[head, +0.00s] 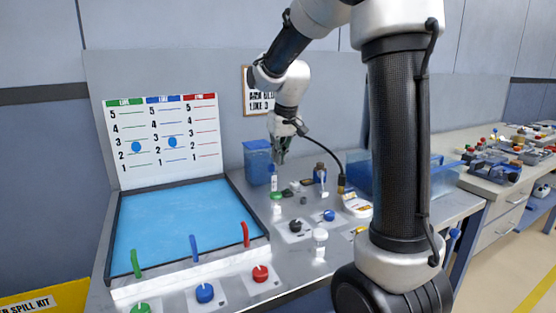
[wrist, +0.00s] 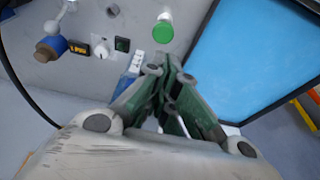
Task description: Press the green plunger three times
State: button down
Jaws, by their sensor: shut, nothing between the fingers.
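A round green plunger cap (head: 276,195) sits on the grey bench, right of the blue tray. In the wrist view the green cap (wrist: 163,33) lies just beyond the fingertips, beside the tray's edge. A second green round knob (head: 140,308) is at the bench's front left, partly cut off by the frame; I cannot tell for sure which of the two the task means. My gripper (head: 281,154) is shut and empty, pointing down above the back of the bench, apart from both. Its fingers (wrist: 168,72) fill the middle of the wrist view.
The blue tray (head: 170,225) has upright green, blue and red pieces at its front. Blue (head: 204,293) and red (head: 260,273) knobs stand before it.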

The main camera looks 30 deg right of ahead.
dwell(0.4)
notch_tip(320, 180, up, 3)
jog(key=shift+f, duration=0.1)
jog(key=shift+f, duration=0.1)
send_near(275, 192)
jog(key=x, duration=0.2)
jog(key=w+x, duration=0.1)
jog(key=x, duration=0.2)
jog(key=shift+w+a, duration=0.1)
jog(key=shift+f, duration=0.65)
